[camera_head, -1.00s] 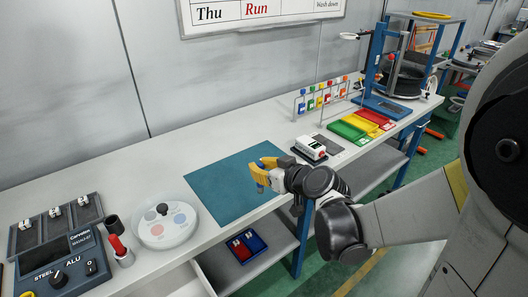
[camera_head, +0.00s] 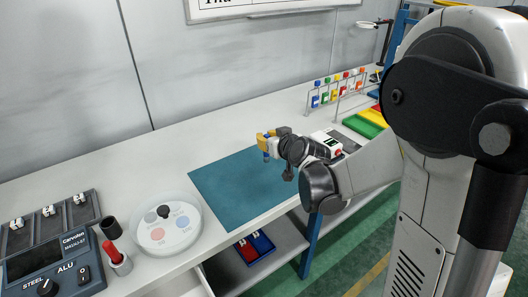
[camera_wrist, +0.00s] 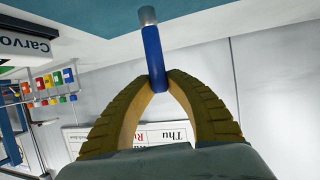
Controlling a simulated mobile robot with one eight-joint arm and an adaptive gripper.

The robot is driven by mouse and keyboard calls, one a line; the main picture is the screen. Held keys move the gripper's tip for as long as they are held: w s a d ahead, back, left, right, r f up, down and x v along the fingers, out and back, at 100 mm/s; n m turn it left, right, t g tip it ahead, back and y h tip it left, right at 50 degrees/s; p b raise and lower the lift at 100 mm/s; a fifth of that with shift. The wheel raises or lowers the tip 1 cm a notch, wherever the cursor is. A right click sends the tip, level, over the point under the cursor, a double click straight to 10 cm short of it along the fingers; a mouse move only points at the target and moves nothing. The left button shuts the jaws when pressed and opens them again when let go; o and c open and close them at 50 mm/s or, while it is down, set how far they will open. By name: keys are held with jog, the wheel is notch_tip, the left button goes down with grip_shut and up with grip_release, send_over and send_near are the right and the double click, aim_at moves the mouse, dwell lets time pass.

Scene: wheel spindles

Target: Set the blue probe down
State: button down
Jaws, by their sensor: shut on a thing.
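My gripper (camera_head: 266,147) has yellow-brown fingers and is over the back right part of the teal mat (camera_head: 232,190) on the bench. In the wrist view its fingers (camera_wrist: 157,84) are shut on the blue probe (camera_wrist: 153,50), around its lower end in that picture. The probe's grey metal tip (camera_wrist: 147,15) points away from the fingers, toward the mat. In the head view only a little of the blue probe (camera_head: 273,149) shows beside the fingers. I cannot tell whether the tip touches the mat.
A round white dish (camera_head: 165,238) with coloured discs stands left of the mat. The Carvolex box (camera_head: 50,262) is further left, beside a red-handled tool in a holder (camera_head: 113,255). A white device (camera_head: 327,142), a hook rack (camera_head: 338,88) and coloured trays (camera_head: 365,125) are to the right.

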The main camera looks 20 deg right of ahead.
jog(key=shift+w+a+f, duration=0.1)
jog(key=shift+w+f, duration=0.15)
jog(key=shift+f+b, duration=1.05)
jog(key=shift+f, duration=0.8)
jog(key=shift+f, duration=0.25)
jog(key=c, duration=1.4)
grip_release()
jog(key=shift+r, duration=0.1)
